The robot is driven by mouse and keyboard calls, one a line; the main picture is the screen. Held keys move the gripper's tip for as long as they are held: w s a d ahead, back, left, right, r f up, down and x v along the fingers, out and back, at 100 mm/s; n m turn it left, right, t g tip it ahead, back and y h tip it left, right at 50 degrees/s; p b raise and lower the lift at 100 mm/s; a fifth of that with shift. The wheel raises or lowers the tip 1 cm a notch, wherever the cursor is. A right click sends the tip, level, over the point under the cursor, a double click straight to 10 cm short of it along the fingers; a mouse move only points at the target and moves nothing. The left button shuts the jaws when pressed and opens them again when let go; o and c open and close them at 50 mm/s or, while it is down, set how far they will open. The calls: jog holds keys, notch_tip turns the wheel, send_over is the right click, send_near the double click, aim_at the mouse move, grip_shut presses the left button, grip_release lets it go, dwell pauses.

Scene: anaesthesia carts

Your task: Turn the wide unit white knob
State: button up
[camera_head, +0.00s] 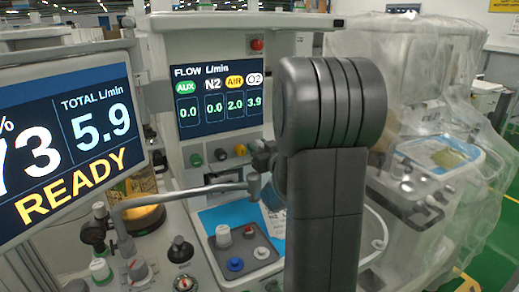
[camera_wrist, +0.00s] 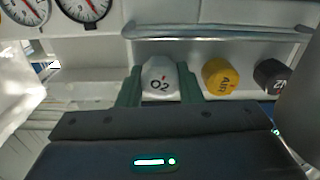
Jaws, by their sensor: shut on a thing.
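The white knob (camera_wrist: 160,72) marked O2 sits on the front panel of the wide unit, in the middle of the wrist view. The fingers of my gripper (camera_wrist: 161,88) stand on its left and right sides and are shut on it. In the head view my arm covers the knob and the gripper. The flow screen (camera_head: 218,101) above reads O2 3.9 and AIR 2.0.
A yellow AIR knob (camera_wrist: 220,76) and a black knob (camera_wrist: 271,76) sit right of the white one. A metal rail (camera_wrist: 220,33) runs above them, with gauges (camera_wrist: 84,8) at upper left. A large screen (camera_head: 70,140) reads total 5.9 and READY. A plastic-covered machine (camera_head: 425,130) stands right.

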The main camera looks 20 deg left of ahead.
jog(key=o, duration=0.7)
jog(key=v, duration=1.4)
jog(key=shift+b, duration=0.35)
jog(key=p+x, duration=0.1)
jog(key=x, duration=1.3)
